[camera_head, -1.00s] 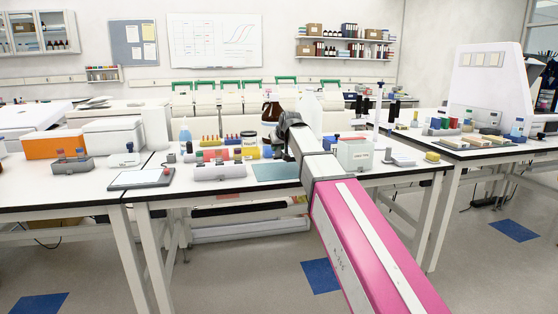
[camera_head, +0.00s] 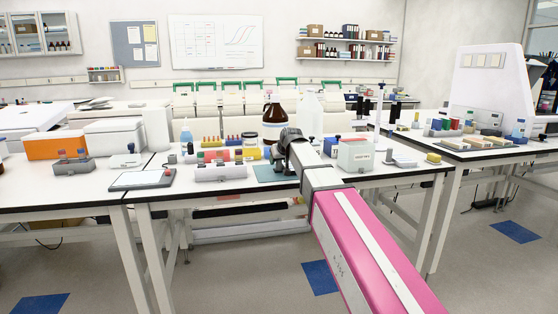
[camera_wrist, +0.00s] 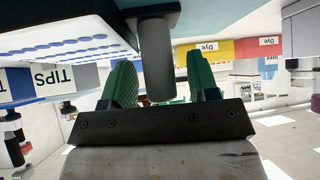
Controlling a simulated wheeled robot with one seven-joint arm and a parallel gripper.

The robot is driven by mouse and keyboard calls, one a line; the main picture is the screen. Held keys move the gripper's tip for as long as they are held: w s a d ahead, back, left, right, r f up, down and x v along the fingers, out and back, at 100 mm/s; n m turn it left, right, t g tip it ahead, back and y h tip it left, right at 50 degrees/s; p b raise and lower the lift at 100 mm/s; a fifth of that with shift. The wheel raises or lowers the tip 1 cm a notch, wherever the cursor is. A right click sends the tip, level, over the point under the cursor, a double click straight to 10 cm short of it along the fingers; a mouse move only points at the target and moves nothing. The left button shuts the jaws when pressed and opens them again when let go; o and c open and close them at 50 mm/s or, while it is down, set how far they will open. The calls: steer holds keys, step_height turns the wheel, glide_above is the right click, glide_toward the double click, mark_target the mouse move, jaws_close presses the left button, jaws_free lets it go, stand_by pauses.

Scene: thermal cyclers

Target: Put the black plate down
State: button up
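The wrist view appears upside down. It shows a dark flat piece (camera_wrist: 150,20), which looks like the black plate, with a grey cylinder (camera_wrist: 156,65) attached. The piece lies at the edge of a teal mat (camera_wrist: 225,15); I cannot tell whether it touches it. My gripper (camera_wrist: 163,80) has green fingers on both sides of the cylinder. A gap shows at the right finger, while the left is close to the cylinder, so it looks open around it. In the head view my gripper (camera_head: 277,158) is low over the teal mat (camera_head: 268,173); the plate is not clear there.
A white tip rack (camera_wrist: 60,35) is close on the left in the wrist view. In the head view a brown bottle (camera_head: 274,122) stands behind my gripper.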

steer(key=v, duration=1.2)
steer(key=shift+r, duration=0.1)
